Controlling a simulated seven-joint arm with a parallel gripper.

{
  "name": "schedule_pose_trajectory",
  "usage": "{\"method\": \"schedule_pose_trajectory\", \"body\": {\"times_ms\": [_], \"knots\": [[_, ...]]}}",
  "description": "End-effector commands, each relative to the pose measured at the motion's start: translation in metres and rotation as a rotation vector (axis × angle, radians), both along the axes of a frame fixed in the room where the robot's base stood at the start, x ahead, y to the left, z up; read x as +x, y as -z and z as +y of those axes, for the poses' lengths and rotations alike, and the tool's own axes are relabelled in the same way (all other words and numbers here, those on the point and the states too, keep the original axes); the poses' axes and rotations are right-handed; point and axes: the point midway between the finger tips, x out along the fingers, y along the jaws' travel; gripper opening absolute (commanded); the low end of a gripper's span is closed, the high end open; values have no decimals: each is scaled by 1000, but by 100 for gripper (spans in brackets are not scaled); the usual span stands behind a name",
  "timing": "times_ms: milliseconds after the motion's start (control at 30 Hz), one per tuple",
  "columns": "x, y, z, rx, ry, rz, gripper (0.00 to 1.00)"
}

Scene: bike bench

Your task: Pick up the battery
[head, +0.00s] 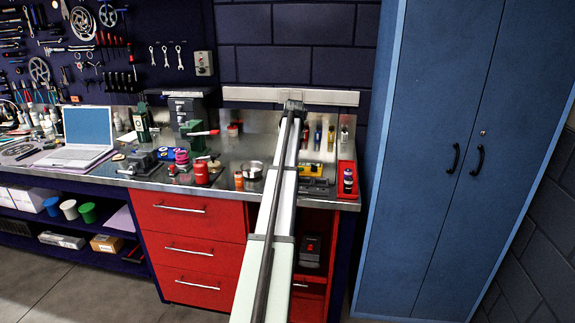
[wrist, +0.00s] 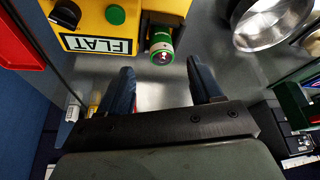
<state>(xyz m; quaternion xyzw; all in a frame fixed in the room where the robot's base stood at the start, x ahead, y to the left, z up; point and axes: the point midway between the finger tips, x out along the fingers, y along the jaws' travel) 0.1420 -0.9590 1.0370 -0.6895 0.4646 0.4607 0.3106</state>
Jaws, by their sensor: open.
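The battery (wrist: 161,46) shows near the top middle of the wrist view as a short cylinder seen almost end-on, with a green rim and a dark end. It lies against the yellow tester (wrist: 88,18), which has a "FLAT" label and a green button. In the head view my arm hides the battery and my gripper; the yellow tester (head: 311,170) shows right of the arm.
A metal bowl (wrist: 272,25) stands right of the battery in the wrist view. A red tray (head: 347,194) holding a dark-and-white cylinder is at the bench's right end. An orange-topped cylinder (head: 239,180) stands left of the arm. Bare steel shows between my fingers.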

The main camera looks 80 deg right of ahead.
Motion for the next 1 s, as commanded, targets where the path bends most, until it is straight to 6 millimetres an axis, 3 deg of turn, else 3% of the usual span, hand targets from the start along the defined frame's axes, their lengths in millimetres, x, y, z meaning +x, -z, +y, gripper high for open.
{"method": "schedule_pose_trajectory", "body": {"times_ms": [267,533,800,1000], "knots": [[4,16,-7,1,0,0,65],[10,46,-19,0,0,1,65],[11,50,-21,-3,1,1,65],[11,50,-21,-3,1,1,47]]}}
